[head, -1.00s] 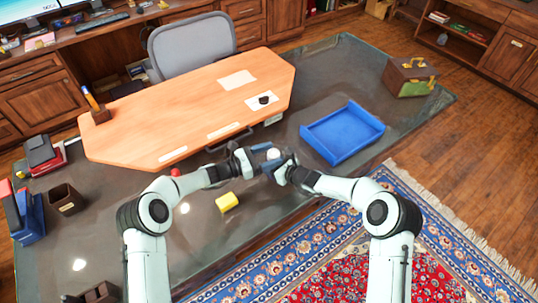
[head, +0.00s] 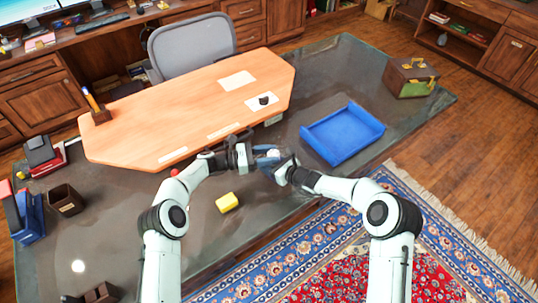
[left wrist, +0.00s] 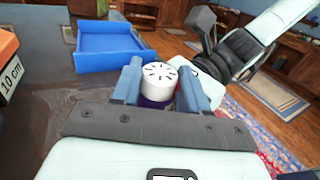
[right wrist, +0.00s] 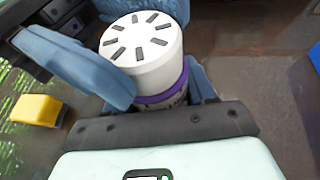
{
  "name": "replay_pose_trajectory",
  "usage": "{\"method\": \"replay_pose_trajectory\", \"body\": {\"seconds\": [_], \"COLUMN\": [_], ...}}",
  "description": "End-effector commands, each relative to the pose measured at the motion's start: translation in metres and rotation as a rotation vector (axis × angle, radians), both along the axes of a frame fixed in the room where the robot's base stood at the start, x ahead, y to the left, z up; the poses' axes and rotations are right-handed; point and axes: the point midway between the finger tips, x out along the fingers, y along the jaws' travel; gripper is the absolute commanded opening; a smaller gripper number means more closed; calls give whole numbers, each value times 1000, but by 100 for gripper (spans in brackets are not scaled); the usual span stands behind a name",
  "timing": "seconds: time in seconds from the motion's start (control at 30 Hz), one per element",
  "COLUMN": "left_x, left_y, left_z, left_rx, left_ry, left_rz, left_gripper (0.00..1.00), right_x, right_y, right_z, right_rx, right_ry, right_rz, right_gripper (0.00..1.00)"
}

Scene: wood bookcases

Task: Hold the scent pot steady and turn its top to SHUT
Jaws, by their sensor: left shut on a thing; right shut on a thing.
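The scent pot (head: 273,154) is small in the head view, above the dark desk between my two grippers. Its white top with dark radial slots shows in the left wrist view (left wrist: 159,78) and the right wrist view (right wrist: 141,50). A purple band and a label edge show below the top. My left gripper (left wrist: 160,90) is shut on the pot, its blue fingers on either side. My right gripper (right wrist: 140,75) is also shut on the pot, from the other side. Fingers hide much of the body, and I cannot read any SHUT mark.
A blue tray (head: 343,134) lies to the right. A yellow block (head: 227,202) lies in front on the dark desk (head: 330,80). The wooden desk panel (head: 190,110) is behind. A dark cup (head: 67,200) stands at the left, a case (head: 410,77) at the far right.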

Motion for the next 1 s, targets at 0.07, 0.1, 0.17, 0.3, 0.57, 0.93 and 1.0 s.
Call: {"method": "replay_pose_trajectory", "body": {"seconds": [0.07, 0.1, 0.17, 0.3, 0.57, 0.93, 1.0], "left_x": [1, 1, 1, 0, 0, -1, -2], "left_y": [0, 1, 1, 1, 1, 9, 20], "left_z": [1, 1, 1, 1, 0, 0, 0], "left_rx": [0, 1, 3, 4, 4, 5, 5], "left_ry": [-1, -1, 0, 2, 1, 2, 2], "left_rz": [-14, -20, -25, -27, -27, -25, -24], "left_gripper": [14, 14, 14, 14, 70, 70, 70], "right_x": [-1, -1, -1, -1, -1, -1, -1], "right_y": [2, 2, 2, 1, 1, 1, 1], "right_z": [-1, -1, -1, -1, -1, -1, -1], "right_rx": [0, 0, 0, -2, -3, -1, -1], "right_ry": [2, 1, 1, 0, 0, 0, 0], "right_rz": [4, 4, 4, 5, 4, 3, 3], "right_gripper": [17, 17, 17, 17, 17, 17, 17]}}
